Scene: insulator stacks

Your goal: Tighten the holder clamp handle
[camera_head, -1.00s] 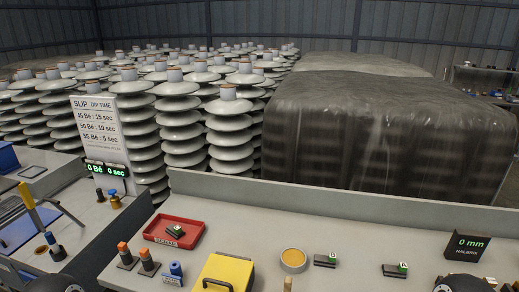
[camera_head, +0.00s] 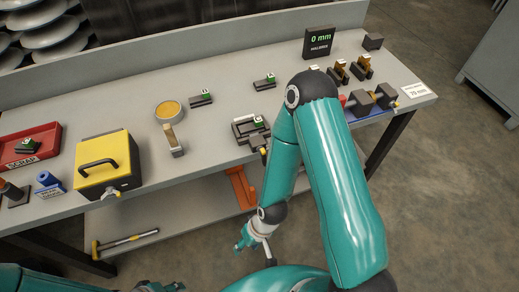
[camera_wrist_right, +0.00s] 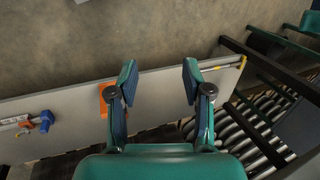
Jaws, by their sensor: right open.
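The holder clamp (camera_head: 250,128) is a dark block near the front edge of the workbench. My right gripper (camera_head: 243,242) hangs below the bench top, in front of the bench and apart from the clamp. In the right wrist view its two fingers (camera_wrist_right: 158,80) are spread and empty, over the lower shelf. At the bottom edge, a cropped teal part (camera_head: 160,287) appears to be my left gripper; its fingers are unclear.
The lower shelf (camera_head: 180,215) bears an orange piece (camera_head: 241,187) and a hammer (camera_head: 125,241). The bench holds a yellow box (camera_head: 102,165), a red scrap tray (camera_head: 48,135), a round yellow-topped pot (camera_head: 169,110) and a 0 mm display (camera_head: 319,42). My right arm covers part of the bench.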

